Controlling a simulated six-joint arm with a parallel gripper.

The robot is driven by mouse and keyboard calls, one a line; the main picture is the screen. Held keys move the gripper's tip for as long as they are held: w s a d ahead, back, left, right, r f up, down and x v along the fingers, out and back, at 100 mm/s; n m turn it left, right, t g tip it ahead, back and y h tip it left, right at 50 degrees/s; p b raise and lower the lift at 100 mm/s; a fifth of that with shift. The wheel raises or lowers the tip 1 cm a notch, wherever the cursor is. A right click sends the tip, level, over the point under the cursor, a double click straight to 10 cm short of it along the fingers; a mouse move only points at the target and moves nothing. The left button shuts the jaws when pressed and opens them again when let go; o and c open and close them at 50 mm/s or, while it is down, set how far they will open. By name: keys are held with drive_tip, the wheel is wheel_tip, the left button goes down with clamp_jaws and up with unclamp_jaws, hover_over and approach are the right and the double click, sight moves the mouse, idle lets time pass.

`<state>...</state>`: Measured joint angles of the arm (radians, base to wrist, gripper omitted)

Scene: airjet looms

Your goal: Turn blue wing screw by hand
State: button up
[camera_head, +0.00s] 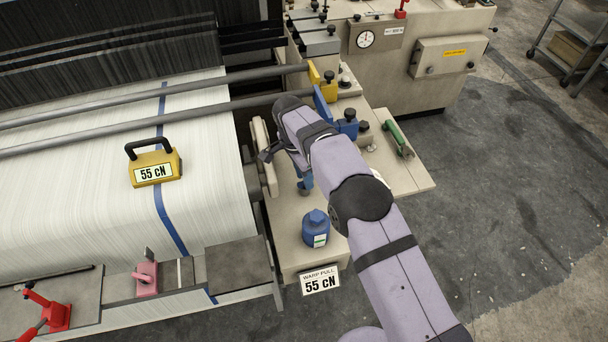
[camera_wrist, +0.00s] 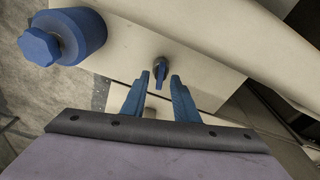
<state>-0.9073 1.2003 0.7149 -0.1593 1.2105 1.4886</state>
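The blue wing screw (camera_wrist: 160,73) stands out from a beige machine surface in the wrist view, its narrow wing between the tips of my two blue fingers. My gripper (camera_wrist: 160,78) is open, with a visible gap on each side of the screw; I see no contact. In the head view my gripper (camera_head: 305,181) points down at the beige machine block beside the loom. There I cannot clearly make out the screw behind my gripper and arm.
A blue cylinder with a knob (camera_wrist: 76,36) is at the wrist view's upper left. In the head view a blue bottle-shaped part (camera_head: 315,228) stands in front of my gripper, above a 55 cN sign (camera_head: 320,281). A green-handled tool (camera_head: 397,138) lies right of my arm.

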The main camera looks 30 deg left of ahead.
drive_tip(key=shift+r, duration=0.15)
drive_tip(key=shift+r+p, duration=1.9)
drive_tip(key=shift+r, duration=1)
wheel_tip(320, 180, up, 7)
drive_tip(key=s+b, duration=0.1)
drive_tip(key=b, duration=0.1)
drive_tip(key=shift+a, duration=0.3)
drive_tip(key=shift+r, duration=0.1)
